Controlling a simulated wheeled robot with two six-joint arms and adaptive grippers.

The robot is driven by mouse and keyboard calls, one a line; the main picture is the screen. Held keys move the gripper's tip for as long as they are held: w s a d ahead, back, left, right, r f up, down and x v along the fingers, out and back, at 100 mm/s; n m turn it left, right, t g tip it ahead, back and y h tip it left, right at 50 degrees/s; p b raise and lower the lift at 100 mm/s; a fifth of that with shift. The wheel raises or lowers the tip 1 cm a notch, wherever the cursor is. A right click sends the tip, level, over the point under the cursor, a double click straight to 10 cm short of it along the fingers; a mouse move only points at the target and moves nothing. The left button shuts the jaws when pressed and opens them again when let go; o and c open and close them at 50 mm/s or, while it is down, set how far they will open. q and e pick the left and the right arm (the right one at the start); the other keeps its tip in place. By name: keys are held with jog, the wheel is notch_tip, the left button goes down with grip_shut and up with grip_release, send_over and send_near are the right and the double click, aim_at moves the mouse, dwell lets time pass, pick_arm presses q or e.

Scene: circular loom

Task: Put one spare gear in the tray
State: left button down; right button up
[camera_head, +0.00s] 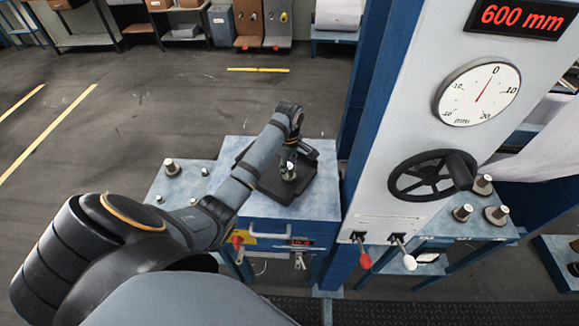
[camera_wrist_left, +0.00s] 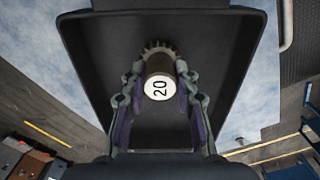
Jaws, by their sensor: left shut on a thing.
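The gear also shows small and partly covered in the head view (camera_head: 288,173). The black tray (camera_head: 268,185) lies on the blue cabinet top, and it fills the wrist view behind the gear (camera_wrist_left: 90,50). The gear is over the tray's inside; I cannot tell whether it touches the floor. My right gripper is not in view.
Another gear on a post (camera_head: 171,167) stands on the ledge left of the cabinet. Several more parts (camera_head: 463,212) stand on the right ledge. The grey column with a black handwheel (camera_head: 432,175) and dial (camera_head: 478,93) rises right of the tray. Two levers (camera_head: 402,252) stick out below.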

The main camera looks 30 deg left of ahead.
pick_arm(q)
jog(key=shift+s+d+r, duration=0.1)
jog(key=shift+d, duration=0.15)
jog(key=shift+f, duration=0.25)
jog(key=c, duration=1.1)
grip_release()
jog(key=shift+a, duration=0.1)
jog(key=shift+c, duration=0.2)
jog(key=shift+o, duration=1)
